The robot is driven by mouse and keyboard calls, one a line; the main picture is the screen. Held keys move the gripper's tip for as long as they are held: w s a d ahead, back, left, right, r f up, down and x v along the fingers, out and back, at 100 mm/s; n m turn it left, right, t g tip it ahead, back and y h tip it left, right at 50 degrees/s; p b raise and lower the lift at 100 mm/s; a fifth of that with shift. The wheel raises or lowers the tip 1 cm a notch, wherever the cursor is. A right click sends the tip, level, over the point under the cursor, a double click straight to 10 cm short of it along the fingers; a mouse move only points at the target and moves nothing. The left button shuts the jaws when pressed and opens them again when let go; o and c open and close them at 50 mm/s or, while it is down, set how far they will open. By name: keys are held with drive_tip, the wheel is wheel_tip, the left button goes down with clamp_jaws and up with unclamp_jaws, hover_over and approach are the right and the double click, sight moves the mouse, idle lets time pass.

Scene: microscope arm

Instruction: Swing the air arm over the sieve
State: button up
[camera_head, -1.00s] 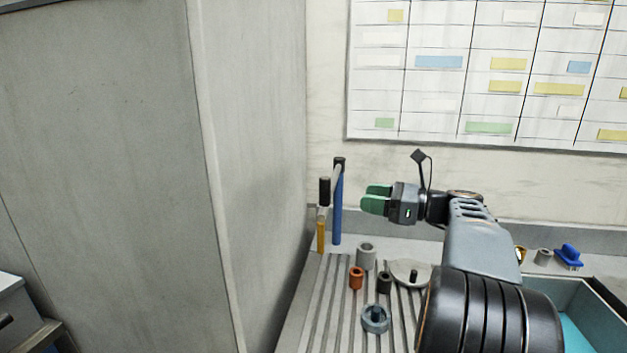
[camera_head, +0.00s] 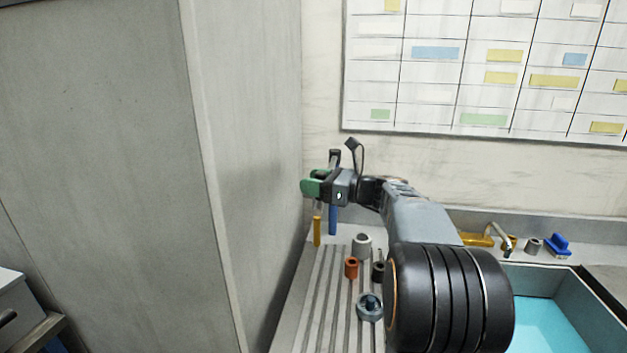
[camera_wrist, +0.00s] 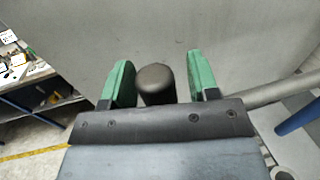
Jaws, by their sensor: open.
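The air arm has a blue post (camera_head: 333,219), a grey bar (camera_wrist: 277,91), a yellow lower tip (camera_head: 317,231) and a black upright handle (camera_wrist: 155,84). It stands at the back left of the grooved bench. My gripper (camera_head: 309,187) is at the handle's height, and its green fingers hide the handle in the head view. In the wrist view my gripper (camera_wrist: 160,62) is open, with the handle between the fingers, nearer the left one, and gaps on both sides. I cannot make out the sieve for certain; my arm covers part of the bench.
A grey cup (camera_head: 361,245), an orange cup (camera_head: 351,268), a dark cup (camera_head: 378,272) and a blue-grey ring piece (camera_head: 369,307) stand on the grooved bench (camera_head: 318,300). A tall grey panel (camera_head: 250,150) rises close on the left. A sink (camera_head: 540,325) is at right.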

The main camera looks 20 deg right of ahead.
drive_tip(key=shift+c, duration=0.2)
clamp_jaws()
idle(0.4)
